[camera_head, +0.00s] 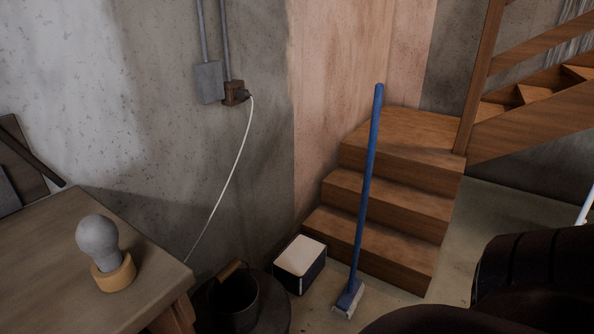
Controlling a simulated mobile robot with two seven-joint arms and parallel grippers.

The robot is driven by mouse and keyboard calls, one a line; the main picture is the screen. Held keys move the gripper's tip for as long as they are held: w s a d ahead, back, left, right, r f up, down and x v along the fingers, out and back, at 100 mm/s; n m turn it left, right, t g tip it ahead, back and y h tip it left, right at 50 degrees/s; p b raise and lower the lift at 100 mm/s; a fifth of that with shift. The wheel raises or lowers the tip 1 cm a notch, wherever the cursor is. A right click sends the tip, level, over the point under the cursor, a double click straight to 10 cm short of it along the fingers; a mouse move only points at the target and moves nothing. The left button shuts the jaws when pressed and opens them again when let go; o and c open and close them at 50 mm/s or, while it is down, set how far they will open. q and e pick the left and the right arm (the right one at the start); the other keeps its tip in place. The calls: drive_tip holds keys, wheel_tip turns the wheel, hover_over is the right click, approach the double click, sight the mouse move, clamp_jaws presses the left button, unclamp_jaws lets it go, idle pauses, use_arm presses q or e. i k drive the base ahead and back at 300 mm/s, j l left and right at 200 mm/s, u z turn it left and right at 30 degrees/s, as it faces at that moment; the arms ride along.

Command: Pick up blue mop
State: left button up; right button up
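The blue mop (367,190) stands nearly upright in front of the wooden steps, its long handle leaning slightly to the right at the top. Its head, with a pale lower part, rests on the floor in front of the lowest step. Nothing holds the mop. I see neither of my grippers in the head view.
A dark box with a white top (300,255) sits left of the mop head. A dark bucket (234,300) stands near the wooden table (50,260), which bears a grey bulb-shaped object (98,240). Wooden steps (390,205) rise behind. Dark rounded shapes (535,270) fill the lower right.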

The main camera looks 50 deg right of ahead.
sight(346, 303)
drive_tip(key=z, duration=2.05)
